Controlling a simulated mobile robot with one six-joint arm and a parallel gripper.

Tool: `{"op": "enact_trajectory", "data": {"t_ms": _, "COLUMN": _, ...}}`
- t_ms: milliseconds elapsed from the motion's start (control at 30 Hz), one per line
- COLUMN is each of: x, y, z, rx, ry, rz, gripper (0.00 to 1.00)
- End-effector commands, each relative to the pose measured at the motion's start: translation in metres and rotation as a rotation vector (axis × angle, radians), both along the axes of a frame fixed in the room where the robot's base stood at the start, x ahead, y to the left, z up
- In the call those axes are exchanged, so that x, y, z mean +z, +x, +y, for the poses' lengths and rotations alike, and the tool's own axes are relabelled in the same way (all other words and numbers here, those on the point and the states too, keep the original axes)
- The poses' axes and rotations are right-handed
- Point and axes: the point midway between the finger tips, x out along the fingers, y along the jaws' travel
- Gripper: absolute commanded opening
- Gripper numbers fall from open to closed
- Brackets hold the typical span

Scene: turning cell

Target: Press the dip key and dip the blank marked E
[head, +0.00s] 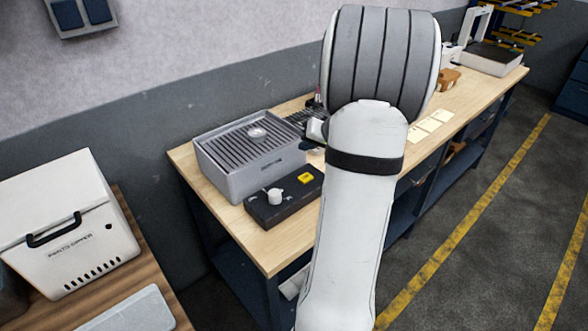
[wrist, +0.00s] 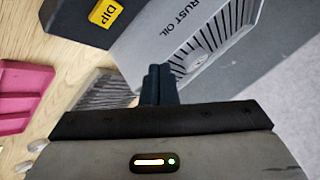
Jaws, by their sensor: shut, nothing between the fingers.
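The yellow dip key (head: 306,178) sits on a dark control box with a white knob, in front of the grey rust oil tank (head: 228,180). In the wrist view the key (wrist: 103,12), lettered DIP, is at the top left, and the tank (wrist: 185,30), lettered RUST OIL, is at the top. My gripper (wrist: 158,72) is shut and empty, its tips in front of the tank's slatted part in the picture and apart from the key. I cannot tell whether it touches anything. No blank marked E can be made out.
A pink tray (wrist: 25,100) lies at the left of the wrist view, with small metallic pieces below it. Pale cards (head: 430,122) lie on the wooden bench (head: 225,232). A white lidded box (head: 70,225) stands on another table at the left.

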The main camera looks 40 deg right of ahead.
Motion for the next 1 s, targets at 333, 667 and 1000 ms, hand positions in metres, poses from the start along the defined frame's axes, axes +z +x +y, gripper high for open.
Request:
{"op": "enact_trajectory", "data": {"t_ms": 333, "x": -0.002, "y": -0.001, "z": -0.01, "rx": -0.017, "ry": -0.002, "rz": -0.01, "gripper": 0.0}}
{"op": "enact_trajectory", "data": {"t_ms": 667, "x": -0.022, "y": -0.001, "z": -0.009, "rx": -0.016, "ry": 0.001, "rz": -0.008, "gripper": 0.0}}
{"op": "enact_trajectory", "data": {"t_ms": 1000, "x": -0.074, "y": -0.001, "z": -0.01, "rx": -0.017, "ry": -0.002, "rz": -0.008, "gripper": 0.0}}
